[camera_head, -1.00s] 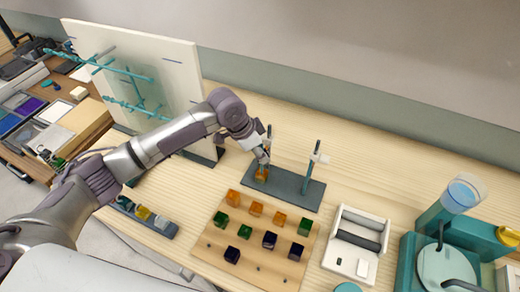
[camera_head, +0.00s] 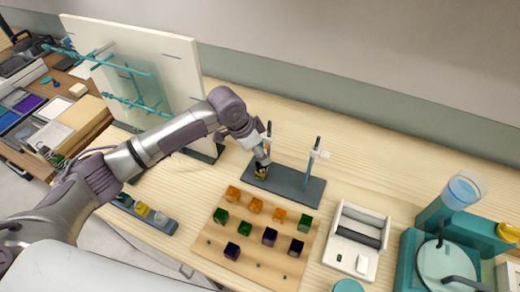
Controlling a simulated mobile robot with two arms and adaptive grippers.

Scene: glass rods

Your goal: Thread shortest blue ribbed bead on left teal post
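My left gripper (camera_head: 262,164) points down at the left teal post (camera_head: 269,128), whose tip shows just behind it. An amber bead with a dark patch (camera_head: 261,173) shows at the fingertips, low by the post; I cannot tell if the dark part is finger or bead. The fingers are too small to tell open from shut. The right teal post (camera_head: 310,160) stands bare on the same dark base (camera_head: 288,184). Dark blue-looking beads (camera_head: 270,236) sit on the wooden board (camera_head: 215,268); their ribs and lengths are too small to compare. My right gripper is out of view.
Amber beads (camera_head: 255,204) and green beads (camera_head: 221,214) share the board. A white cradle with grey rollers (camera_head: 357,238) and a teal machine (camera_head: 435,262) stand right. A white panel with teal rods (camera_head: 130,70) stands left. Table behind the posts is clear.

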